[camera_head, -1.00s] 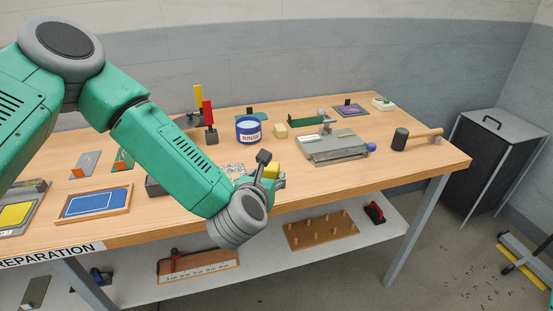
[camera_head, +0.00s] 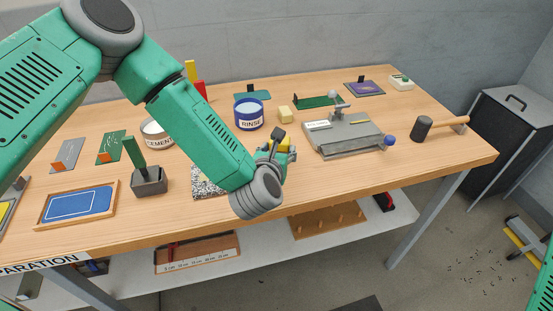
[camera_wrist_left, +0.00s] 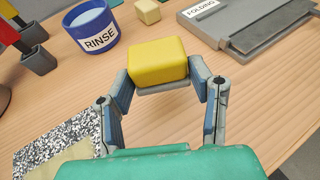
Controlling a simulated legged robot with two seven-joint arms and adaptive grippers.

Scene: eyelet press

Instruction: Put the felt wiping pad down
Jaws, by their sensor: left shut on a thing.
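The felt wiping pad is a yellow block with rounded edges (camera_wrist_left: 158,58). In the left wrist view my left gripper (camera_wrist_left: 162,84) is shut on it, one finger at each side. In the head view my left gripper (camera_head: 280,152) is over the middle of the workbench, and only a bit of the yellow pad (camera_head: 284,144) shows behind the wrist. The pad seems to be just above the wood, but I cannot tell the gap.
The RINSE pot (camera_head: 249,116) and a small cream block (camera_head: 284,112) stand behind the gripper. The grey FOLDING plate (camera_head: 345,137) lies to the right. A speckled board (camera_head: 206,184) lies left, partly under my arm. Bare wood (camera_head: 340,178) lies in front.

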